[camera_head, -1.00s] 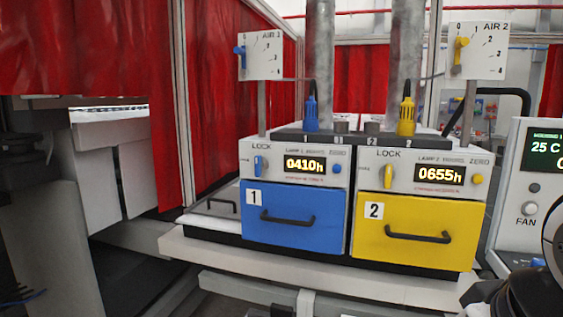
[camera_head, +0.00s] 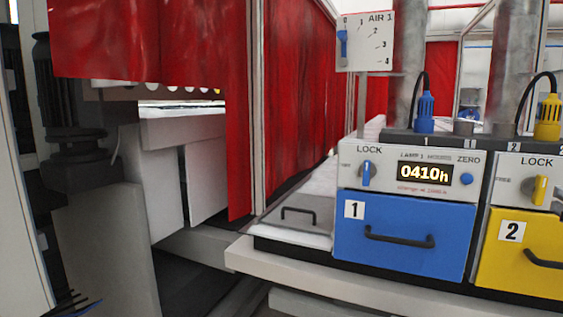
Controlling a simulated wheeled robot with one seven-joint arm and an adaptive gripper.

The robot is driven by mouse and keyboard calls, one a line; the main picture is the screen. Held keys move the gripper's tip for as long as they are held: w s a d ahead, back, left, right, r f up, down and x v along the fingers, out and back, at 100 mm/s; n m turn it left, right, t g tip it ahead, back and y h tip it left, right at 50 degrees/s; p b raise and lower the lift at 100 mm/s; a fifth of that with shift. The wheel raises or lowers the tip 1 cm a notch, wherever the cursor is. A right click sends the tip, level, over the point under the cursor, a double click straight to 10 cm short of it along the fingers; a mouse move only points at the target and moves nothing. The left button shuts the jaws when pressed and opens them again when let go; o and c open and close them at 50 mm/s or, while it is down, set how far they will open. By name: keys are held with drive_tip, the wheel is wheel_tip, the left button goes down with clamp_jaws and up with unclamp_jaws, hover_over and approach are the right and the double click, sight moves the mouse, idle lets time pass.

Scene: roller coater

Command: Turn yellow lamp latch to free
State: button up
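The yellow lamp latch (camera_head: 540,190) is a small upright yellow knob under the word LOCK on the white panel of unit 2, near the right edge. It stands vertical, pointing toward LOCK, with FREE printed to its left. The yellow drawer (camera_head: 520,250) marked 2 is below it, partly cut off by the frame. The blue lamp latch (camera_head: 366,174) on unit 1 is also vertical, under its own LOCK label. My gripper is not in view.
The blue drawer (camera_head: 405,236) with a black handle and a display reading 0410h stands left of the yellow unit. A white ledge (camera_head: 290,268) runs in front. Red curtains (camera_head: 150,45) and grey machinery fill the left. A blue-pointer AIR 1 dial (camera_head: 365,42) stands above.

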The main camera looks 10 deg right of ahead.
sight(545, 180)
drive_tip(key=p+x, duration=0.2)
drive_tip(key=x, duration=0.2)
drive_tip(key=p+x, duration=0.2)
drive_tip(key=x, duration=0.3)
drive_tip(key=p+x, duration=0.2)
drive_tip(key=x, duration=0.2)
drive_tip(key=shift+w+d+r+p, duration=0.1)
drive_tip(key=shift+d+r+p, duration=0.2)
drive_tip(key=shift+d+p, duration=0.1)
